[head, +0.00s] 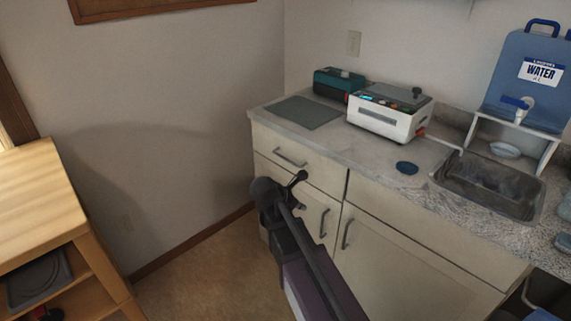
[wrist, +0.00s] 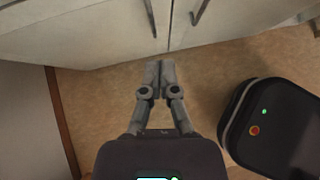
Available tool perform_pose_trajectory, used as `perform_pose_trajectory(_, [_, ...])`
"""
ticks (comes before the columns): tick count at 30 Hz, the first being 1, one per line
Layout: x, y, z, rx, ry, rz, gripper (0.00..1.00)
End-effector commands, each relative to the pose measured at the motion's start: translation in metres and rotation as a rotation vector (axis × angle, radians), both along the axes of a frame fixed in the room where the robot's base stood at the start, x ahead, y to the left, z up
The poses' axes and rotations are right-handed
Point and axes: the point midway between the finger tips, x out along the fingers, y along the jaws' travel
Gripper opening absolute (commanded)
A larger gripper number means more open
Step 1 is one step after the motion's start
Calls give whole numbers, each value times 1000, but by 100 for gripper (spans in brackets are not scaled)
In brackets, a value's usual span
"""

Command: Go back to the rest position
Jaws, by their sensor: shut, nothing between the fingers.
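My gripper (wrist: 160,78) is shut and empty in the wrist view, pointing down over the tan floor in front of the cabinet. In the head view my gripper (head: 298,178) shows small and dark at the end of my arm, in front of the pale cabinet doors. It is apart from the counter and touches nothing that I can see.
The counter (head: 300,125) carries a grey mat (head: 304,113), a teal device (head: 338,82), a white machine (head: 385,112), a dark blue lid (head: 407,168) and a sink (head: 490,187). A water jug (head: 530,75) stands behind. A wooden shelf unit (head: 40,205) is at left. Floor between is clear.

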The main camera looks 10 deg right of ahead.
Motion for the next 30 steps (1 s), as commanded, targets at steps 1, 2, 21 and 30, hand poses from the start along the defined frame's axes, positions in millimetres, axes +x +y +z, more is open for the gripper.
perform_pose_trajectory(1, [0, 0, 0, 0, -1, -1, 0])
perform_pose_trajectory(2, [0, 0, 0, 2, -1, -2, 0])
perform_pose_trajectory(21, [-51, -24, -29, 379, -225, -563, 0])
perform_pose_trajectory(30, [-87, -31, -44, 595, -352, -1024, 0])
